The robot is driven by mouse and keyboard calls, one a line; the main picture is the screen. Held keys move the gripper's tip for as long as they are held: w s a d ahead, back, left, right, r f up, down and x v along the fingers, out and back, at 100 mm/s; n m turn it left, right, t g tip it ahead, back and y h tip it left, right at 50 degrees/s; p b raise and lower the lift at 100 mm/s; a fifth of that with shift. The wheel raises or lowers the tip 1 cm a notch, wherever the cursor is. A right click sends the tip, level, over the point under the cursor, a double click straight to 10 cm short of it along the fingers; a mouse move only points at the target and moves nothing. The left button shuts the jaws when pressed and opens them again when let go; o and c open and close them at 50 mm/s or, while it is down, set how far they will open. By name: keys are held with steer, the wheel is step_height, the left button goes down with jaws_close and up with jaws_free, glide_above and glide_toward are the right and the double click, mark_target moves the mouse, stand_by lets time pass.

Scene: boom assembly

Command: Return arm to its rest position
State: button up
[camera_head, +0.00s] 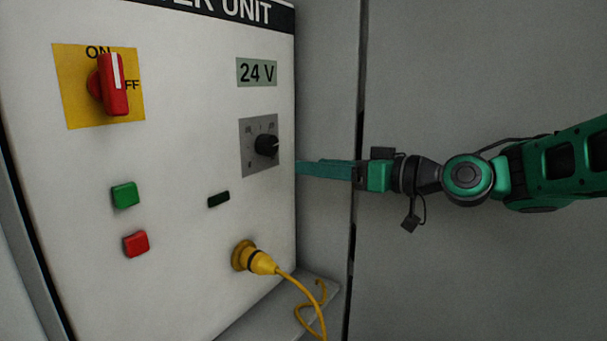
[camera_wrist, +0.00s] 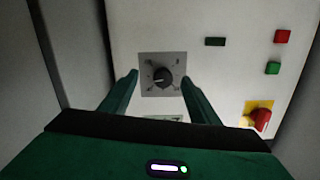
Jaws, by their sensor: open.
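My green arm reaches in from the right in the head view. My gripper (camera_head: 298,167) is at the right edge of the panel, level with the black knob (camera_head: 267,145) on its grey plate. In the wrist view my gripper (camera_wrist: 158,82) is open, with one finger on each side of the knob (camera_wrist: 162,78). The fingers appear apart from the knob, and nothing is held. In the head view the fingertips are partly hidden by the panel's edge or end near it.
The white power unit panel (camera_head: 180,190) carries a red rotary switch (camera_head: 112,85) on a yellow plate, a green button (camera_head: 125,195), a red button (camera_head: 136,244) and a 24 V display (camera_head: 257,72). A yellow plug (camera_head: 262,262) with a hanging cable is low on the panel.

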steer(key=s+d+f+m+g+h, duration=0.25)
steer(key=d+f+h, duration=0.35)
steer(key=f, duration=0.5)
steer(key=s+d+f+m+g+h, duration=0.2)
steer(key=s+d+f+m+h, duration=0.15)
steer(key=d+f, duration=0.55)
steer(key=s+d+f+m+g+h, duration=0.2)
steer(key=s+d+f+m+g, duration=0.1)
steer(key=s+d, duration=0.6)
steer(key=s+d+f+m+g+h, duration=0.2)
steer(key=s+d+m, duration=0.4)
steer(key=s, duration=0.9)
steer(key=d+f+g, duration=0.1)
steer(key=d, duration=0.2)
steer(key=shift+f, duration=0.35)
steer(key=shift+w, duration=0.1)
steer(key=shift+w+f, duration=0.25)
steer(key=shift+w, duration=0.25)
